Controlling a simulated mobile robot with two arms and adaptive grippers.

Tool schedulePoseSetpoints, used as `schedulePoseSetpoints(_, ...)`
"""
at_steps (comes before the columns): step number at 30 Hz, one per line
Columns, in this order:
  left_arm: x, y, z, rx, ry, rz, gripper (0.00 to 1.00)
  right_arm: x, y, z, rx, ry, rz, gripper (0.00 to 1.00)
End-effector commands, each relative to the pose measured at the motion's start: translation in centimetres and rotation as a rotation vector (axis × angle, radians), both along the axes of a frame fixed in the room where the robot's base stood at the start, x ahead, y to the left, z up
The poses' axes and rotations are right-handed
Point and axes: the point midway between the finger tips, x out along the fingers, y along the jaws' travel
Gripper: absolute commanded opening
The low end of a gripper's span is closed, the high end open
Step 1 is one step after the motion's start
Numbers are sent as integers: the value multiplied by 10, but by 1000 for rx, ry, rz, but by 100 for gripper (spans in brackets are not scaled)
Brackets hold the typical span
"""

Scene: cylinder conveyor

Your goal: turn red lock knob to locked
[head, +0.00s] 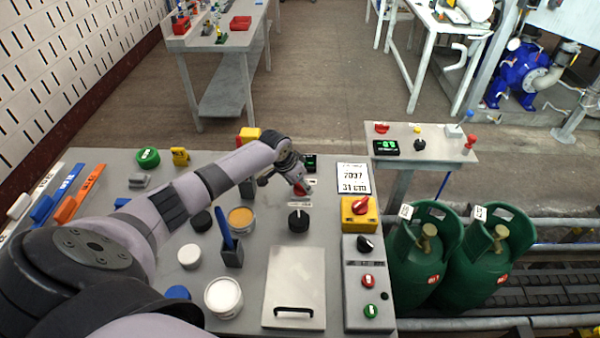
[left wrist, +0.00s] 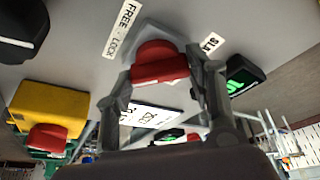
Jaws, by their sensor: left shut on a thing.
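The red lock knob (left wrist: 158,62) sits on a grey base on the panel, beside a white label (left wrist: 122,28) reading FREE and LOCK. In the left wrist view the fingers of my left gripper (left wrist: 163,78) stand on either side of the knob and are shut on it. In the head view my left gripper (head: 296,179) reaches down over the table, and only a bit of the red knob (head: 302,190) shows below it. The knob's exact turn against the label is hard to tell. My right gripper is not in view.
On the grey table (head: 262,170), a black knob (head: 298,220) is in front and a yellow box with a red switch (head: 360,213) is to the right. A lidded plate (head: 295,280) and control strip (head: 366,285) are nearer. Green gas cylinders (head: 420,255) stand right of the table.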

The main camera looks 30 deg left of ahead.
Motion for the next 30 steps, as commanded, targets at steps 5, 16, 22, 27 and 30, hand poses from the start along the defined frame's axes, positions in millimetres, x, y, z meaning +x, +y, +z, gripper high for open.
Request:
schedulePoseSetpoints(5, 0, -2, 7, -2, 1, 169, 22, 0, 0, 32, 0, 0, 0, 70)
schedulePoseSetpoints(16, 1, -4, 4, -2, 1, 505, 22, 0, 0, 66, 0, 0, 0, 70)
schedulePoseSetpoints(22, 1, -4, 2, -2, 1, 648, 22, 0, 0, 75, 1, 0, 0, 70)
schedulePoseSetpoints(27, 1, -3, 2, -1, 0, 732, 22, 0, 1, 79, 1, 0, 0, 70)
schedulePoseSetpoints(30, 2, -3, 2, -1, 0, 764, 22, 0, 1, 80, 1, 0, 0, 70)
